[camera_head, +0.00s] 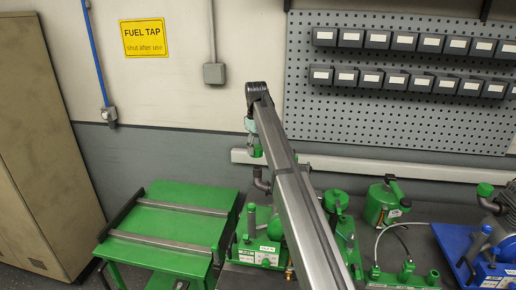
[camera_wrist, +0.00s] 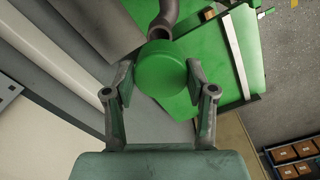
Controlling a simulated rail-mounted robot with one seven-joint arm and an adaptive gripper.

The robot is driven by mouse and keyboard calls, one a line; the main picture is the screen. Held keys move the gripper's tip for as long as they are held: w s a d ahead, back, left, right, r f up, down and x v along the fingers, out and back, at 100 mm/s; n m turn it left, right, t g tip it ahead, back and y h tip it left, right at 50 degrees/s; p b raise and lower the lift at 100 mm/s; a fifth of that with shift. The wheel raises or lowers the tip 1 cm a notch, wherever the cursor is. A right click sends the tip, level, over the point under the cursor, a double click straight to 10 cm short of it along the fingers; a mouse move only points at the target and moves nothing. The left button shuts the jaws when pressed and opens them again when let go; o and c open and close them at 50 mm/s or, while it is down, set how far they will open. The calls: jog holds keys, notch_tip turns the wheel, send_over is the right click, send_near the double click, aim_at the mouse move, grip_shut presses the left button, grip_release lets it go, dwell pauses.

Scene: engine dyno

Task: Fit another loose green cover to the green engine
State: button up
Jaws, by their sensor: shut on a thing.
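My gripper (camera_head: 255,145) is shut on a round green cover (camera_wrist: 160,68), which sits between the two fingers in the wrist view. In the head view the cover (camera_head: 257,152) shows small below the gripper, above a dark bent pipe (camera_head: 262,182). The pipe (camera_wrist: 163,20) also shows just beyond the cover in the wrist view; I cannot tell whether they touch. The green engine (camera_head: 265,250), with a white label, stands on the bench below the pipe, partly hidden by my arm. Small green round pieces (camera_head: 407,268) stand on a green base at the front right.
A green cart (camera_head: 170,225) with two grey rails stands at the left. A green can (camera_head: 384,205) and a blue-based engine (camera_head: 490,240) with a green cap stand right of my arm. A pegboard (camera_head: 390,110) with grey bins is on the wall behind.

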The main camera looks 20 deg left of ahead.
aim_at(258, 168)
jog(key=shift+d+f, duration=0.2)
jog(key=shift+d, duration=0.05)
jog(key=shift+a+f+b, duration=0.1)
jog(key=shift+f+b, duration=0.4)
jog(key=shift+f, duration=0.45)
jog(key=shift+f+b, duration=0.4)
jog(key=shift+f, duration=0.7)
jog(key=shift+f, duration=0.2)
jog(key=shift+f, duration=0.35)
jog(key=shift+f, duration=0.25)
dwell(0.3)
jog(key=shift+f, duration=0.45)
